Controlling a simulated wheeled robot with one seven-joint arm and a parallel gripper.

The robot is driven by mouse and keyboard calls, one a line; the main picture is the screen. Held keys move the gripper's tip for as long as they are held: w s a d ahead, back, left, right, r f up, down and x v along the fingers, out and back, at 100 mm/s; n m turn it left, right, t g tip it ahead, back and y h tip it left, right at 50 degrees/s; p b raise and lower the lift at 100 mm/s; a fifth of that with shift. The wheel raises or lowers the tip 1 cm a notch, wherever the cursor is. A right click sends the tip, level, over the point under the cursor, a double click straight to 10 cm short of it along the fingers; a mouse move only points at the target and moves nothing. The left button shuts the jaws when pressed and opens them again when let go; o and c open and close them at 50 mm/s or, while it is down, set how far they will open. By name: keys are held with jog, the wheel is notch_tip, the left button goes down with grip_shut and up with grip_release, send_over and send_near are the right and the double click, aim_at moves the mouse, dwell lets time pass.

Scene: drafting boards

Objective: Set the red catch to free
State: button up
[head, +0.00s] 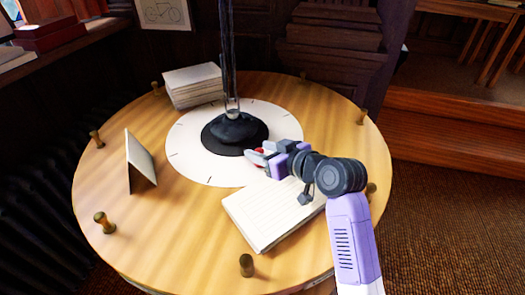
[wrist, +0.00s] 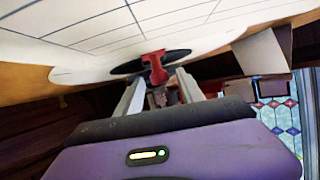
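The red catch (wrist: 155,66) shows in the wrist view as a small upright-looking red piece at the edge of a dark round base (wrist: 180,58). In the head view only a bit of red (head: 259,150) shows, mostly hidden by my gripper (head: 258,157). The black base (head: 234,128) with a tall thin stem sits on a white disc on the round table. In the wrist view my gripper (wrist: 158,84) has its two fingers apart, one on each side of the catch's line, with the catch at or just beyond the tips. I cannot tell whether they touch it.
The round wooden table (head: 100,190) has several brass pegs around its rim. The white disc (head: 195,160) has tick marks. A ruled pad (head: 265,215) lies below my arm, a folded card (head: 140,160) stands at left, and a paper stack (head: 193,85) lies at the back.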

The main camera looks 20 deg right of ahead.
jog(key=b+v, duration=0.1)
jog(key=v, duration=0.6)
jog(key=shift+s+d+r, duration=0.1)
jog(key=shift+s, duration=0.25)
